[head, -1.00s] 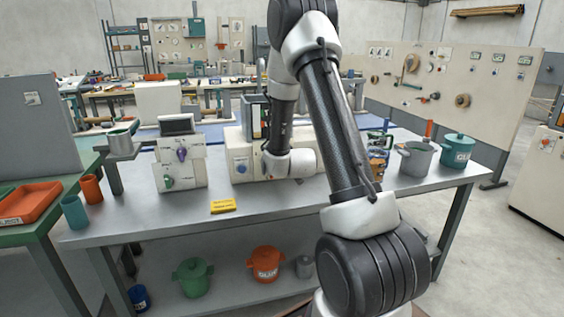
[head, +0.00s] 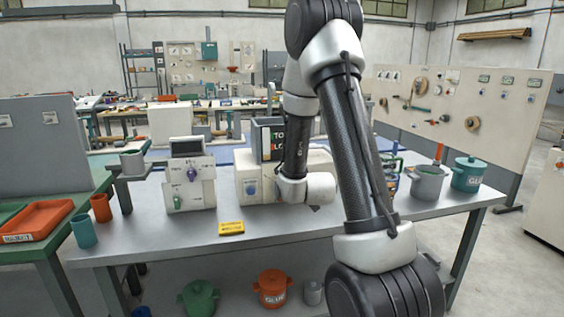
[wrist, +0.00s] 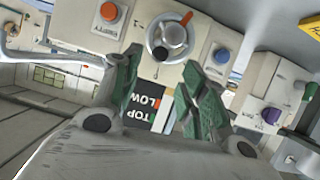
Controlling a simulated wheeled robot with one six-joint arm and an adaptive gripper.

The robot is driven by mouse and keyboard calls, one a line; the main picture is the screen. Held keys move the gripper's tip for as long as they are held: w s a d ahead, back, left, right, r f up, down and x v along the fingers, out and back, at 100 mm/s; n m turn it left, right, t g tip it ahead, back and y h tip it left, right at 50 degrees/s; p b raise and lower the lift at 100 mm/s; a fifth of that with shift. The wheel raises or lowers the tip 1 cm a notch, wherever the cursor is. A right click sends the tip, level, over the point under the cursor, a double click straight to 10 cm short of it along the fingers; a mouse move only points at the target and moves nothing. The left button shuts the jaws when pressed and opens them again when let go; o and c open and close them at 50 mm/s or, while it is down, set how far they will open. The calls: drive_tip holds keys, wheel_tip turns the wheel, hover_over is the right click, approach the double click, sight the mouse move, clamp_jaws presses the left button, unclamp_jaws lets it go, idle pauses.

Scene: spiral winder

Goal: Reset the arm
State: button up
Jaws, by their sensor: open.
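My arm reaches over the grey workbench (head: 135,235) and bends down beside the white winder box (head: 247,182) with its dark STOP/SLOW panel (head: 268,138). In the head view my gripper is hidden behind my own arm. In the wrist view my gripper (wrist: 163,60) shows two green fingers standing apart with nothing held between them. Beyond the fingers is a pale panel with an orange button (wrist: 109,11), a blue button (wrist: 221,56) and a round metal part (wrist: 170,40). The STOP/SLOW panel also shows between the fingers (wrist: 150,103).
On the bench are a white control box (head: 190,185) with a purple knob, a yellow label block (head: 231,228), a grey pot (head: 427,184) and a teal glue pot (head: 471,174). Orange (head: 272,288) and green pots (head: 198,298) stand on the lower shelf. The front of the bench top is mostly clear.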

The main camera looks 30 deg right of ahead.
drive_tip(key=s+a+f+g+y, duration=0.25)
drive_tip(key=s+f+g, duration=0.3)
drive_tip(key=f, duration=0.35)
drive_tip(key=s+a+r+g+y, duration=0.1)
drive_tip(key=s+a+g, duration=0.2)
drive_tip(key=s, duration=0.4)
drive_tip(key=s+a+r+n, duration=0.1)
drive_tip(key=s+a+r, duration=0.2)
drive_tip(key=s+r, duration=0.7)
drive_tip(key=s+a+r+n, duration=0.1)
drive_tip(key=s+a+r, duration=0.2)
drive_tip(key=s+r, duration=0.6)
wheel_tip(320, 180, up, 5)
drive_tip(key=shift+s+a+f+n+y, duration=0.1)
drive_tip(key=shift+s+a+n+y, duration=0.15)
drive_tip(key=shift+s+n+y, duration=0.15)
